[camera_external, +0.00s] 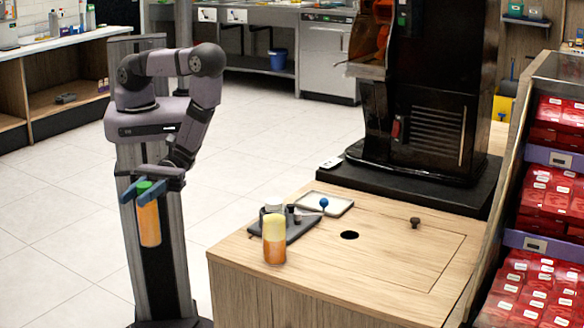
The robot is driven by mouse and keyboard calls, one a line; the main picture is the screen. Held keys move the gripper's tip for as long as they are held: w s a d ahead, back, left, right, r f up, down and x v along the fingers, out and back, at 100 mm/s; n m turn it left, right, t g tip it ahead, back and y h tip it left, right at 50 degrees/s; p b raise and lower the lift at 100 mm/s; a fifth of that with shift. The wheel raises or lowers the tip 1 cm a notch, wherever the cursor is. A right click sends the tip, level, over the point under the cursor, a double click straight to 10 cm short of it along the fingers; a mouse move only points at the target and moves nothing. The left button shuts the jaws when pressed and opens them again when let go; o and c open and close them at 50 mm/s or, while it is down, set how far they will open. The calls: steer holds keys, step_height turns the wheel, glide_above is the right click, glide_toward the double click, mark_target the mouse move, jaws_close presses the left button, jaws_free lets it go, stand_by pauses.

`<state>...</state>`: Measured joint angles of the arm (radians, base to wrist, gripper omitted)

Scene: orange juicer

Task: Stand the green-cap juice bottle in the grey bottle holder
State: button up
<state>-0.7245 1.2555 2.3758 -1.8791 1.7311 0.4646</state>
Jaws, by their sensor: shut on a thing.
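The green-cap juice bottle (149,222) is orange and hangs nearly upright, left of the wooden counter and clear of it. My gripper (140,192) is shut on it near the top, with its blue fingers on either side just below the green cap. A dark grey holder (302,227) lies on the counter's near left part, to the right of my gripper. A second bottle (274,241), orange below and pale yellow above, stands in front of the holder and hides part of it. I cannot tell whether that bottle touches the holder.
A pale tray (341,204) and a blue ball-topped item (324,203) are behind the holder. The wooden counter (370,262) has a round dark hole and a small knob. A black juicer machine (425,100) stands behind; shelves of red boxes (545,210) flank the right.

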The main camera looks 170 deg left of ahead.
steer(key=s+a+r+n+t+y+b, duration=0.1)
steer(key=a+r+n+y, duration=0.2)
steer(key=a, duration=0.8)
steer(key=s+a+r+n+y+b, duration=0.1)
steer(key=a+r+y, duration=0.25)
steer(key=a, duration=0.85)
steer(key=s+a+r+n+t+y+b, duration=0.1)
steer(key=s+a+r+n+y, duration=0.2)
steer(key=a, duration=0.8)
step_height(320, 180, down, 9)
steer(key=w+m+p, duration=0.1)
steer(key=shift+w+a, duration=0.2)
steer(key=shift+w, duration=0.05)
